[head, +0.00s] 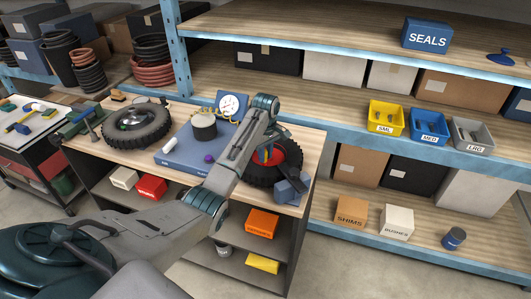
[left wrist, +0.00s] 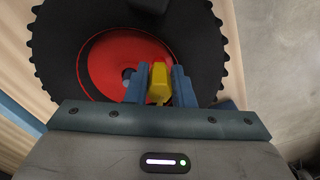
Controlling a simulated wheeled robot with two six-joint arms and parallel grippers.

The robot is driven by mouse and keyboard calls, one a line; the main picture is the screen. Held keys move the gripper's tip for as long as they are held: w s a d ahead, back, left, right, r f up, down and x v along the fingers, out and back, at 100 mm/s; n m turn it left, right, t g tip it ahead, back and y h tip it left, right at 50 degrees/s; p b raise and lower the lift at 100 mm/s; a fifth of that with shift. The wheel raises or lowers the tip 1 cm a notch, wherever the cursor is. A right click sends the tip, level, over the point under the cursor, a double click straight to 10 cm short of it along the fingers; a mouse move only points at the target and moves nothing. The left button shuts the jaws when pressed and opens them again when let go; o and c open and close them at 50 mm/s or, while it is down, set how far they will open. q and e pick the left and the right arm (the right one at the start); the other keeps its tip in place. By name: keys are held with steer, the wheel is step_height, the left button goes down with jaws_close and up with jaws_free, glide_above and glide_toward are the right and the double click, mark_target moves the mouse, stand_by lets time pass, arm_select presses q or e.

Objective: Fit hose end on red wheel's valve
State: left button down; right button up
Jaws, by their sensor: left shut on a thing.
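The red wheel (head: 289,150), a black knobbly tyre with a red rim, lies flat at the right end of the workbench. My arm hides part of it. It fills much of the left wrist view (left wrist: 103,62). My left gripper (left wrist: 161,83) has blue fingers shut on the yellow hose end (left wrist: 158,88), in front of the red rim. In the head view my left gripper (head: 268,156) is over the wheel. I cannot make out the valve or tell whether the hose end touches it. My right gripper is not in view.
A second wheel with a grey hub (head: 132,123) lies at the bench's left. A blue block (head: 291,190) is at the right front edge. Shelves (head: 330,100) stand behind.

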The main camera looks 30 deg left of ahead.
arm_select(q)
steer(key=c, duration=0.6)
jaws_free()
steer(key=shift+r, duration=0.25)
stand_by(0.3)
steer(key=shift+r, duration=0.15)
steer(key=shift+r, duration=1.1)
